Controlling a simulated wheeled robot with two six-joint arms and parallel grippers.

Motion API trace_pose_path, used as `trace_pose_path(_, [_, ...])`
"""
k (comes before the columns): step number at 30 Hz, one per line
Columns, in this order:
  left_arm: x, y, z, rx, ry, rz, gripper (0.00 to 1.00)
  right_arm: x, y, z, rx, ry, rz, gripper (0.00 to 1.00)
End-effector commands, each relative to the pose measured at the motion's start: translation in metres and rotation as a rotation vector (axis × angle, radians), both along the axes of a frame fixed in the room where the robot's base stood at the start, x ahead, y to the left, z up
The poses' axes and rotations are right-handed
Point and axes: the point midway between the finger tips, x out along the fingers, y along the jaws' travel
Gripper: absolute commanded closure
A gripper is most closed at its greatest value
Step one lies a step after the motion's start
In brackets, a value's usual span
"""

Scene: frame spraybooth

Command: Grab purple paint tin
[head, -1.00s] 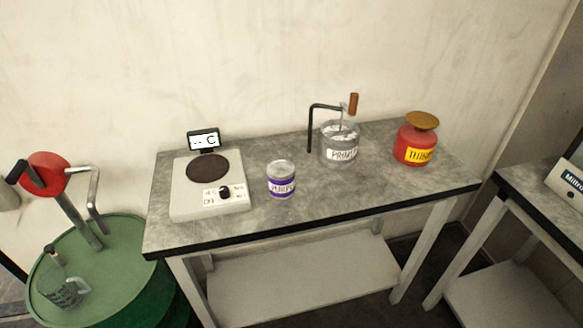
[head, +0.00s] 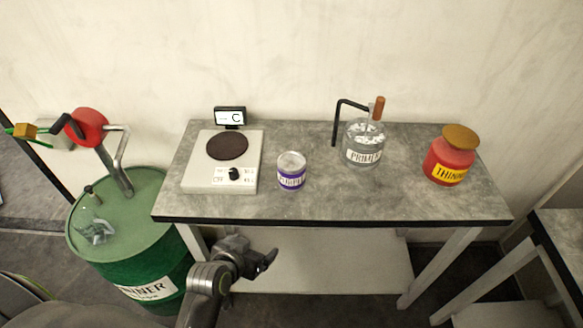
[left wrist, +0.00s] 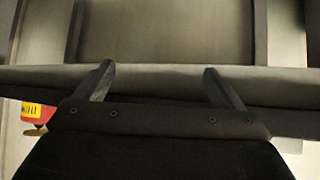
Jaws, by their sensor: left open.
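The purple paint tin (head: 291,172) stands upright on the grey table. It is a small white-topped can with a purple band and a partly readable label. My left gripper (head: 268,259) is in front of the table, below its front edge and lower than the tin, well apart from it. In the left wrist view the left gripper's two fingers (left wrist: 156,82) are spread with nothing between them. The tin is not seen in that view. My right gripper is not in view.
The table (head: 330,207) also holds a hot plate (head: 215,178) left of the tin, a primer jar (head: 362,155) and a red thinner jar (head: 450,160) to the right. A green drum (head: 150,240) with a pump stands left. The table top in front of the tin is clear.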

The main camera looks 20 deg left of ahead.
Motion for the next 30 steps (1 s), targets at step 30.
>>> trace_pose_path(30, [0.112, -0.03, 0.133, -0.011, -0.353, -0.033, 0.1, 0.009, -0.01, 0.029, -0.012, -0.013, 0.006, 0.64])
